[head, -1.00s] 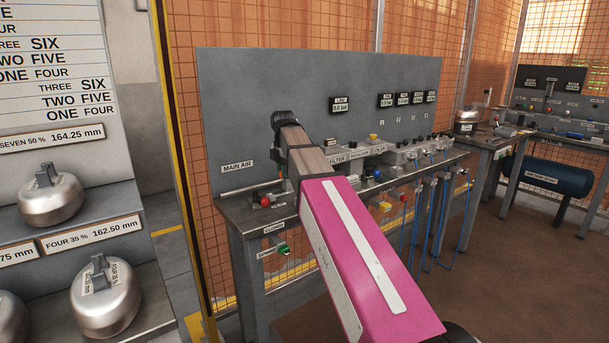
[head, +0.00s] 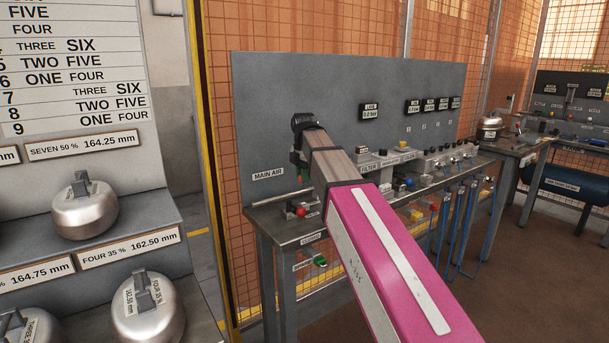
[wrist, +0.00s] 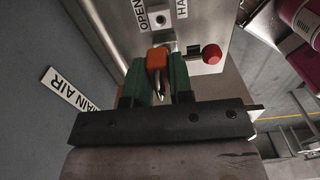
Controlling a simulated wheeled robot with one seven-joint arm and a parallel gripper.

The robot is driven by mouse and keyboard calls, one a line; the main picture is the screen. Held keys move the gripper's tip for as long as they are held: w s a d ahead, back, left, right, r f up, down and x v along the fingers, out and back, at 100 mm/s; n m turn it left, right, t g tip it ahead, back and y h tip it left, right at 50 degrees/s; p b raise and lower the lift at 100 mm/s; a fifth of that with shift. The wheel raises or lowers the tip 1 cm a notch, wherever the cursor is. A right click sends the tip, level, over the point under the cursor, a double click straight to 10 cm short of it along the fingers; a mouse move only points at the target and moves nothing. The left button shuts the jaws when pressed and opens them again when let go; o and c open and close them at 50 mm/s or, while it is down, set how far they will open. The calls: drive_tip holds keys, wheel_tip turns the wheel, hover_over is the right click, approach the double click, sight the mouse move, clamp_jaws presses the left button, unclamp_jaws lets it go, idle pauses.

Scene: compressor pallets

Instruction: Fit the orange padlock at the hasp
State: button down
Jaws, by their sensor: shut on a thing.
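In the wrist view, my gripper (wrist: 156,66) has green fingers shut on the orange padlock (wrist: 157,58). The padlock's metal shackle (wrist: 160,88) shows between the fingers. Ahead is a grey metal plate (wrist: 205,82) with an "OPEN" label and a partly cut-off label starting "HA" (wrist: 181,8). A small round dark fitting (wrist: 160,18) lies between the labels; I cannot tell whether it is the hasp. The padlock appears apart from it. In the head view, my gripper (head: 300,162) is mostly hidden behind my arm, near the "MAIN AIR" label.
A red knob (wrist: 211,53) sits on the plate, right of the padlock; it also shows in the head view (head: 301,211). The grey back panel (head: 300,85) rises behind the bench (head: 270,226). A green item (head: 320,261) hangs below the bench edge.

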drive_tip(key=shift+f, duration=2.8)
drive_tip(key=shift+f, duration=1.5)
drive_tip(key=c, duration=0.9)
unclamp_jaws()
wheel_tip(320, 180, up, 11)
drive_tip(key=shift+f, duration=0.15)
